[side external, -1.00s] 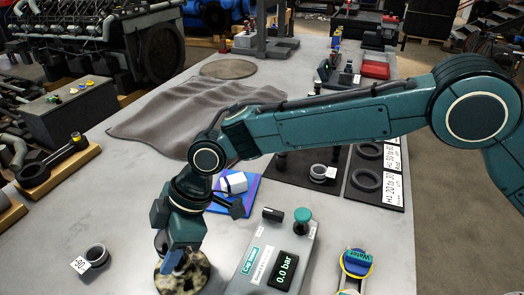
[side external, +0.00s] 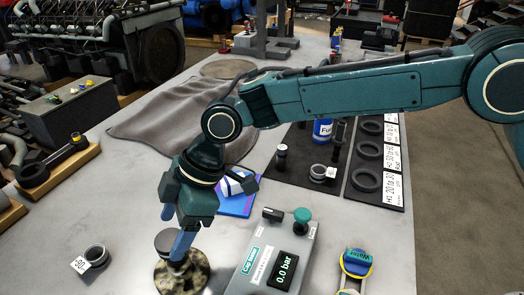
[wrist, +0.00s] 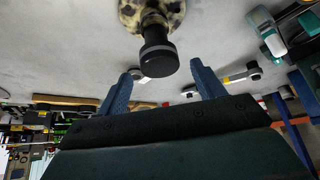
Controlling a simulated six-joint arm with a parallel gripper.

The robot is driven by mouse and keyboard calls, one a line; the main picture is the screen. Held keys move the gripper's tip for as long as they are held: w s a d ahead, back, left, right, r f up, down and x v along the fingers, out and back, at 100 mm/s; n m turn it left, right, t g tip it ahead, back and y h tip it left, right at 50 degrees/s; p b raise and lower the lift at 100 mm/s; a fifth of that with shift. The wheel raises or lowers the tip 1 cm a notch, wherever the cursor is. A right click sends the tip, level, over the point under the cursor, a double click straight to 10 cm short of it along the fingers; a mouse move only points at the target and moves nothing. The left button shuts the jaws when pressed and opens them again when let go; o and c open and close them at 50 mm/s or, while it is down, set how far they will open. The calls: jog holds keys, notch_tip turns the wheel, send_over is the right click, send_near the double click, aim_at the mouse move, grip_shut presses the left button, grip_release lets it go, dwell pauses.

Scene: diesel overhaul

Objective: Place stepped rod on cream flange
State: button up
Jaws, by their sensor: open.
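The cream flange (side external: 203,275), round and mottled with dark spots, lies on the grey table near the front. The stepped rod (side external: 164,241), dark with a wide round head, stands on it, partly hidden by my gripper. In the wrist view, the rod (wrist: 157,52) rises from the cream flange (wrist: 130,13) with its black head towards the camera. My gripper (side external: 176,228) is open above and beside the rod. In the wrist view, its two blue fingertips (wrist: 162,70) are apart, with the rod head ahead of the gap and nothing held.
A gauge box (side external: 272,262) with a green knob stands close to the right of the flange. A ring with a tag (side external: 96,256) lies at left. A dark mat (side external: 297,168) with parts lies behind. The table left of the flange is mostly clear.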

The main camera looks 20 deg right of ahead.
jog(key=v, duration=0.7)
dwell(0.5)
jog(key=s+d+r+m+t+h, duration=0.1)
jog(key=s+d+r+m, duration=0.2)
jog(key=d, duration=0.6)
jog(key=d+r+m+t, duration=0.2)
jog(key=d+r+m, duration=0.15)
jog(key=d, duration=0.55)
jog(key=s+d+r+m+t+h, duration=0.1)
jog(key=s+d+r+m, duration=0.1)
jog(key=d+r, duration=0.5)
jog(key=s+d+f+m+t+h, duration=0.1)
jog(key=s+d+f+m+h, duration=0.1)
jog(key=s+d+m, duration=0.3)
jog(key=s+d+f+m+h, duration=0.2)
jog(key=s+d+f+m, duration=0.2)
jog(key=s+d, duration=0.8)
jog(key=d+f, duration=0.1)
jog(key=d, duration=0.2)
jog(key=shift+s+f+m+t, duration=0.35)
jog(key=shift+t, duration=0.05)
